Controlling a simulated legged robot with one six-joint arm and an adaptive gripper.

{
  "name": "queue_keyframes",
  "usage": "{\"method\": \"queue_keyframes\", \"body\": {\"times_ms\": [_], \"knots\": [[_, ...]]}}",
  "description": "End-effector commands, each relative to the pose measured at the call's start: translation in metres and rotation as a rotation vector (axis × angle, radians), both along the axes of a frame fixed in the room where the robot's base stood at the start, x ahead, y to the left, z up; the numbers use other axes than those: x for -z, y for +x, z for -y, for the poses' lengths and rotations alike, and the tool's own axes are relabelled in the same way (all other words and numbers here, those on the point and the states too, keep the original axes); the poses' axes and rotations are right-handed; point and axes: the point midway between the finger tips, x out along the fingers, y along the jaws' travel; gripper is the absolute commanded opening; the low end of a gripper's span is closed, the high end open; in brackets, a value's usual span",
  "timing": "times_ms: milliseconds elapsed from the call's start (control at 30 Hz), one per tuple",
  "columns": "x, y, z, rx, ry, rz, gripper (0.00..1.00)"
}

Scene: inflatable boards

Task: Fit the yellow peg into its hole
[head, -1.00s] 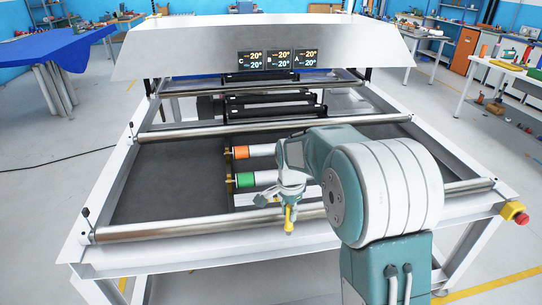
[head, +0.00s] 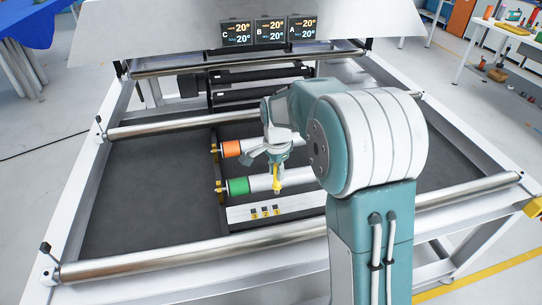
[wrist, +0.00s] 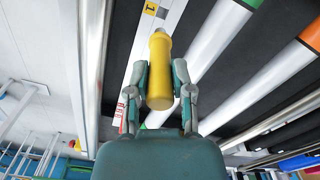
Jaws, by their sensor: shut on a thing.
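The yellow peg (head: 277,178) hangs roughly upright from my gripper (head: 277,161), over the frame near the green-ended roller. In the wrist view my gripper (wrist: 161,82) is shut on the yellow peg (wrist: 160,65), one finger on each side. A white strip (head: 240,214) with small dark marks and yellow labels 3, 2 and 1 lies below and in front of the peg in the head view. A yellow label "1" (wrist: 150,9) shows beyond the peg tip in the wrist view. The peg appears apart from the strip; I cannot clearly make out its hole.
A green-ended roller (head: 238,186) and an orange-ended roller (head: 231,148) lie behind the strip. A long metal roller (head: 150,256) crosses the front. Dark belt areas (head: 160,190) lie at the sides. A display hood (head: 180,42) stands at the back.

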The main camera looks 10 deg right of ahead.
Motion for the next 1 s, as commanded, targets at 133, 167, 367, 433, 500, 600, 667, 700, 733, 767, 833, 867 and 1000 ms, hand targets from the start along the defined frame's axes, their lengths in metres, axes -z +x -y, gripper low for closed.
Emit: {"method": "queue_keyframes", "body": {"times_ms": [133, 167, 367, 433, 500, 600, 667, 700, 733, 767, 833, 867, 1000], "knots": [[0.000, 0.000, -0.001, -0.001, 0.000, 0.000, 0.00], [0.000, 0.000, -0.001, -0.001, 0.000, 0.000, 0.00], [0.000, 0.000, -0.001, -0.001, 0.000, 0.000, 0.00], [0.002, 0.000, -0.001, -0.001, 0.000, -0.001, 0.00], [0.005, 0.001, 0.000, -0.001, 0.000, -0.001, 0.00], [0.011, 0.001, 0.000, -0.001, 0.000, -0.001, 0.00], [0.016, 0.001, 0.000, -0.001, 0.000, -0.002, 0.00], [0.020, 0.001, 0.000, -0.001, 0.000, -0.002, 0.00], [0.023, 0.001, -0.001, -0.001, -0.001, -0.002, 0.00], [0.025, 0.000, -0.001, -0.001, -0.001, -0.002, 0.00], [0.031, 0.000, -0.001, -0.001, 0.000, -0.003, 0.00], [0.034, 0.000, -0.001, -0.001, -0.001, -0.002, 0.00], [0.045, 0.000, -0.001, -0.001, 0.000, -0.003, 0.00]]}}
